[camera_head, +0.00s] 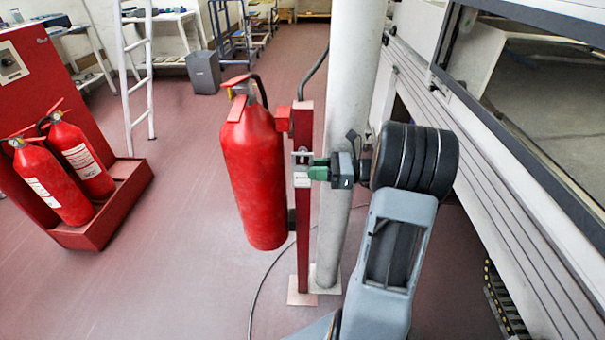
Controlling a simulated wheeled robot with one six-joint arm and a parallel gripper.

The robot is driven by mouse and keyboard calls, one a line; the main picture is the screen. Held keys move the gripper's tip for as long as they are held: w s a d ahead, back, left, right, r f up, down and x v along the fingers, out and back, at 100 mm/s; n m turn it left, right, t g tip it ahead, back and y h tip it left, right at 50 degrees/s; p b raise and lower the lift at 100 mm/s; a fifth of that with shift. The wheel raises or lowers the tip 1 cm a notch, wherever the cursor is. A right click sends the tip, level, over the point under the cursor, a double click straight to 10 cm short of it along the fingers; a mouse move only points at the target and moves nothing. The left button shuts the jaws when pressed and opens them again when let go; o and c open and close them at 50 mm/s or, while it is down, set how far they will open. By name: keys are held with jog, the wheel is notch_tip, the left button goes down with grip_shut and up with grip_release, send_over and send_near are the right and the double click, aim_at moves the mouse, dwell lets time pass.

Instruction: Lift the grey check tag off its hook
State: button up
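A small pale grey piece (301,180), which looks like the check tag, hangs against the upper part of a red post (304,235). A small metal-coloured fitting (301,157) shows just above it and may be its hook; the detail is too small to be sure. My gripper (309,170) reaches in from the right, with its green fingers level with the post and right at the pale piece. The fingers overlap in this view, so I cannot tell whether they are open or closed on the tag.
A red fire extinguisher (252,170) hangs just left of the post. A white column (345,110) stands close behind. The tunnel's panelled side (500,190) runs along the right. Two extinguishers (60,175) stand on a red stand at the left. The floor between is mostly clear.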

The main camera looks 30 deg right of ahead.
aim_at(301, 186)
jog(key=shift+b+x, duration=0.3)
jog(key=shift+x, duration=1.85)
jog(key=shift+s, duration=0.15)
jog(key=shift+c, duration=0.3)
grip_shut()
